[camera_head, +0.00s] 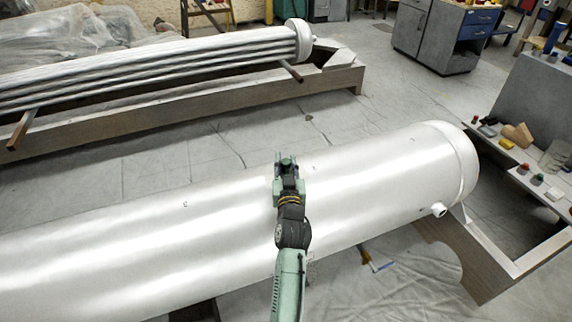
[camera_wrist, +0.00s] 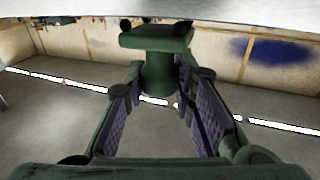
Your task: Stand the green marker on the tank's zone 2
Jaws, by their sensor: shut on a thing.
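The big silver tank (camera_head: 240,220) lies across the head view, with small faint marks on its skin. I cannot read which mark is zone 2. My gripper (camera_head: 289,180) is over the tank's upper middle. In the wrist view my gripper (camera_wrist: 158,88) is shut on the green marker (camera_wrist: 158,70), a stem with a wide head and dark round knobs. The head points at the pale tank surface (camera_wrist: 215,10) along the top of that view. I cannot tell whether it touches. In the head view the marker (camera_head: 286,161) is small and partly hidden by my gripper.
A side bench (camera_head: 512,152) at the right holds red and green knobs and small blocks. A tube bundle on a frame (camera_head: 180,115) lies behind the tank. A grey cabinet (camera_head: 425,40) stands at the back. Sheeted floor (camera_head: 390,110) is clear between them.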

